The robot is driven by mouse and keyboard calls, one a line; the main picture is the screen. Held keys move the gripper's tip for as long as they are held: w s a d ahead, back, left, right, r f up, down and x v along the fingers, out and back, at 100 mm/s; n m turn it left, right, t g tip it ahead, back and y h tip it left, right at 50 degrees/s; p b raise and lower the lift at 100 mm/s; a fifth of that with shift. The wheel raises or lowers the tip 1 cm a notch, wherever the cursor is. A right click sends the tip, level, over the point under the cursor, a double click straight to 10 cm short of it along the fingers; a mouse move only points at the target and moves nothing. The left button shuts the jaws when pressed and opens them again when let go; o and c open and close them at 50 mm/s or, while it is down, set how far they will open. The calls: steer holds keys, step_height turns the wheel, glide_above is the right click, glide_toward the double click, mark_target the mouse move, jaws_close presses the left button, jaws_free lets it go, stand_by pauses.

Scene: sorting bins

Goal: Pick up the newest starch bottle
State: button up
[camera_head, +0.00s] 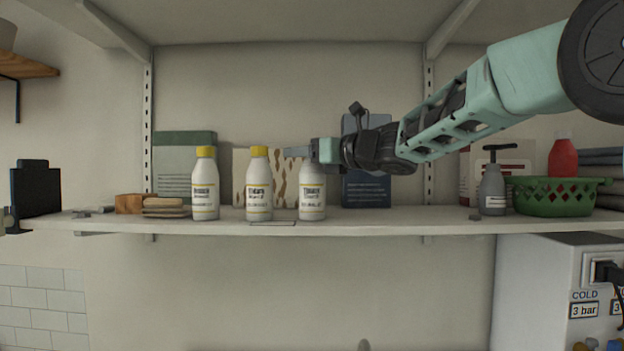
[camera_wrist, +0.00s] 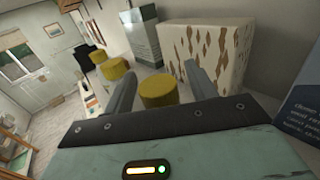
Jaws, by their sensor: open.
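Three white bottles with yellow caps stand upright in a row on the shelf: the left bottle (camera_head: 205,190), the middle bottle (camera_head: 259,190) and the right bottle (camera_head: 312,195). Their labels are too small to tell which is newest. My gripper (camera_head: 296,152) is open at the top of the right bottle and hides its cap in the head view. In the wrist view my gripper's fingers (camera_wrist: 162,72) stand apart, with the right bottle's cap (camera_wrist: 160,91) showing between them. The middle bottle's cap (camera_wrist: 115,70) and the left bottle's cap (camera_wrist: 97,56) lie beyond the left finger.
A patterned box (camera_head: 241,172) and a green-grey box (camera_head: 184,160) stand behind the bottles. A dark blue box (camera_head: 366,192) is right of my gripper. A green basket (camera_head: 556,198) and grey pump bottle (camera_head: 493,190) stand far right.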

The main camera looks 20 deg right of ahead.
steer(key=shift+w+a, duration=0.1)
steer(key=shift+w, duration=0.05)
jaws_close()
steer(key=shift+r, duration=0.15)
